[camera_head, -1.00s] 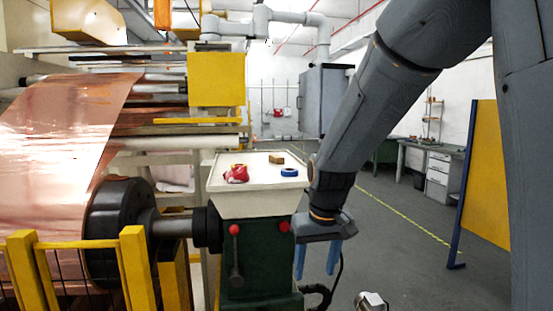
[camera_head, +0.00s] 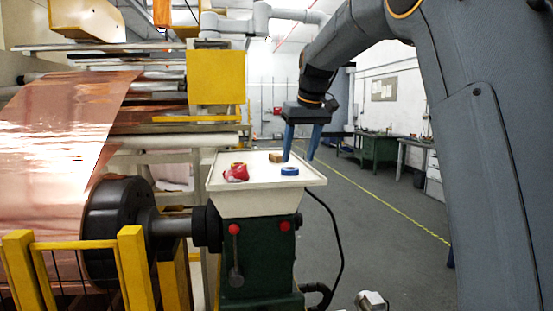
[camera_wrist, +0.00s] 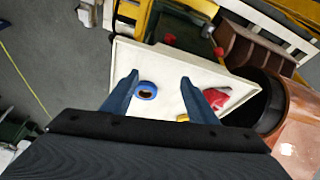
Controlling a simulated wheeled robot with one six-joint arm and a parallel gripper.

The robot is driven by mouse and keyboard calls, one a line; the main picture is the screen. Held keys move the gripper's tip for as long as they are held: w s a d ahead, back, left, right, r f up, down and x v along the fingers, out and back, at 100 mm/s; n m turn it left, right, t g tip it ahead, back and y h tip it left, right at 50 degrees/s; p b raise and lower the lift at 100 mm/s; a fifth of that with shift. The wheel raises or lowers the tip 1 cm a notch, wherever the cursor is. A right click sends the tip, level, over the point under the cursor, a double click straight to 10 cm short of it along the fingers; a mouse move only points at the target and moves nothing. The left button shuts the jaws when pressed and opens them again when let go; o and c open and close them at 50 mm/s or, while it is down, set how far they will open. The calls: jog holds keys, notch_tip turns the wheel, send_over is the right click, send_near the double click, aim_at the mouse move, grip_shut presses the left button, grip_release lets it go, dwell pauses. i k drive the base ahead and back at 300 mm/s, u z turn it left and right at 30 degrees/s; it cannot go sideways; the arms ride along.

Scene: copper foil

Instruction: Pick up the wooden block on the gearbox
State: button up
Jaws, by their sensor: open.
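The wooden block (camera_head: 277,157) is a small brown piece lying near the back of the cream tray top (camera_head: 222,186) of the green gearbox (camera_head: 258,262). My gripper (camera_head: 299,157) has two blue fingers pointing down, open and empty, over the right side of the tray, to the right of the block. In the wrist view my gripper (camera_wrist: 158,80) spans part of the tray (camera_wrist: 160,60).
A blue tape roll (camera_head: 290,171) and a red item (camera_head: 236,173) lie on the tray near the block. The tray has a raised rim. Copper foil (camera_head: 60,120) and a black roller end (camera_head: 115,222) stand left. Open floor (camera_head: 385,240) is on the right.

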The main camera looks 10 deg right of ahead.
aim_at(275, 157)
jog(key=i, duration=0.95)
